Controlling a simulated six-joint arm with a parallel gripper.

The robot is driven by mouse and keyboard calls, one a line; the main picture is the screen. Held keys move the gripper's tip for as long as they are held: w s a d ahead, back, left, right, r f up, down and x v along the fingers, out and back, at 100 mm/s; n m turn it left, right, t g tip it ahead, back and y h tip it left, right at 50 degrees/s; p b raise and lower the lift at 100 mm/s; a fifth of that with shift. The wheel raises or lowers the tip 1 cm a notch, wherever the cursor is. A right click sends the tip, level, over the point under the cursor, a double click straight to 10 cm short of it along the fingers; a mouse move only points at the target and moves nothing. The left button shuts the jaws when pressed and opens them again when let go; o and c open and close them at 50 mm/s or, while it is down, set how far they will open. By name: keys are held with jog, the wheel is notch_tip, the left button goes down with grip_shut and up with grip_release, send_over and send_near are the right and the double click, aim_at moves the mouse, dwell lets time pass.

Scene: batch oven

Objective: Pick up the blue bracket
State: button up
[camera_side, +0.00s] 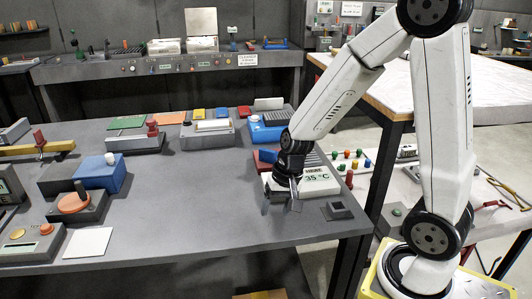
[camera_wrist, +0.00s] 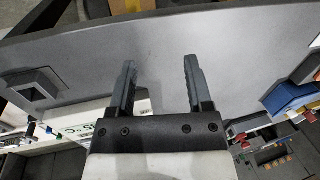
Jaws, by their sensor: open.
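My gripper (camera_side: 283,198) is low over the right part of the grey worktable, in front of the white 35 °C unit (camera_side: 318,181). In the wrist view its two dark fingers (camera_wrist: 158,68) are apart, with only bare tabletop between them. I cannot tell for sure which thing is the blue bracket. A blue block (camera_side: 102,174) with a white knob stands at the left of the table. A blue-based device (camera_side: 268,131) stands behind my gripper. The wrist view shows a blue piece (camera_wrist: 287,98) at the right edge, apart from the fingers.
A small dark square block (camera_side: 340,210) sits near the right front corner, also seen at left in the wrist view (camera_wrist: 35,86). A white square plate (camera_side: 88,243) and an orange-topped device (camera_side: 75,204) are at left. The middle front of the table (camera_side: 200,215) is clear.

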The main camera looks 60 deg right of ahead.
aim_at(266, 150)
jog(key=w+d+m+t+y, duration=0.1)
jog(key=w+d+m+t, duration=0.1)
jog(key=w+d+m, duration=0.2)
jog(key=w+d+f+m+t+y, duration=0.1)
jog(key=w+d+m+t, duration=0.2)
jog(key=w+d+m, duration=0.2)
jog(key=w+d+m+t, duration=0.3)
jog(key=w+d+m, duration=0.1)
jog(key=d+m, duration=0.5)
jog(key=shift+w+d+f+m+y, duration=0.1)
jog(key=shift+w+d+m+y, duration=0.1)
jog(key=shift+m, duration=0.45)
jog(key=shift+w+d+f+m+y, duration=0.1)
jog(key=shift+w+m+y, duration=0.1)
jog(key=shift+m, duration=0.45)
jog(key=d+m+t+h, duration=0.1)
jog(key=d+m, duration=0.1)
jog(key=d, duration=0.1)
jog(key=d+m+t, duration=0.1)
jog(key=d+m, duration=0.1)
jog(key=d, duration=0.1)
jog(key=d+m+t+h, duration=0.1)
jog(key=d, duration=0.2)
jog(key=shift+w+d+m+t+h, duration=0.2)
jog(key=shift+w+m+t+h, duration=0.1)
jog(key=shift+w+m, duration=0.1)
jog(key=shift+x, duration=3.85)
jog(key=shift+a, duration=0.1)
grip_shut()
